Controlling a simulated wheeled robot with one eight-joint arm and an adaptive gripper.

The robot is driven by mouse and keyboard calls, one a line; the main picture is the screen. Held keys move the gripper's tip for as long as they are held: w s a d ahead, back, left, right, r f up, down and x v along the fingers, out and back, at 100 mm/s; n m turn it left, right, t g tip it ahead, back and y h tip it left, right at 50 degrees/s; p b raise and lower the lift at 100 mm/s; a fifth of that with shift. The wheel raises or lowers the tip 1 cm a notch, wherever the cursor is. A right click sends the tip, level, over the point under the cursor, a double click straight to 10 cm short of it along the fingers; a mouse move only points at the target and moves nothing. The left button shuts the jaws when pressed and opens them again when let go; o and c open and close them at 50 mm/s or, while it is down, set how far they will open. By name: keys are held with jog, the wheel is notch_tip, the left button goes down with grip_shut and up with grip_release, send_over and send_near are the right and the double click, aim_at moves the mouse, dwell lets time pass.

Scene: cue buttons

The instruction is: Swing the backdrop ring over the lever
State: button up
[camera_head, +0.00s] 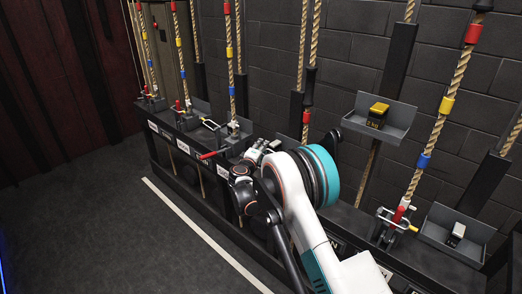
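A row of rope locks stands along a black rail (155,150). The lever with a red handle (213,154) nearest my gripper sticks out from the rail, tilted low. Levers farther left (178,105) and at the right (398,214) stand more upright. A small metal ring (210,124) shows at the lock left of the low lever. I cannot tell which ring is the backdrop's; the small labels are unreadable. My gripper (262,150) is beside the low lever, just right of it. Its fingers are small and partly hidden by my wrist, so their opening and any contact are unclear.
Ropes with red, yellow and blue bands (447,104) rise behind the rail. The dark floor (100,230) with a white line is clear at the left.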

jog(key=shift+c, duration=0.6)
grip_shut()
jog(key=shift+r, duration=0.1)
jog(key=shift+s+d+r+m+t, duration=0.1)
jog(key=shift+r+m+t, duration=0.15)
jog(key=shift+r+m, duration=0.25)
jog(key=shift+s+d+r+m+t, duration=0.1)
jog(key=shift+r+m+t, duration=0.15)
jog(key=shift+r+m, duration=0.2)
jog(key=shift+s+d+r+m+t+h, duration=0.1)
jog(key=shift+s+d+r+m+h, duration=1.35)
jog(key=shift+m, duration=2.7)
jog(key=shift+s+d+r+m+t+h, duration=0.1)
jog(key=shift+s+d+r+m+h, duration=0.5)
jog(key=shift+s+d+m+h, duration=2.65)
jog(key=shift+s+d+r+m+t+h, duration=0.15)
jog(key=shift+d+r+m+h, duration=0.75)
jog(key=shift+m, duration=4.15)
jog(key=shift+d+r+y, duration=0.1)
jog(key=shift+d+y, duration=0.3)
jog(key=shift+d, duration=0.15)
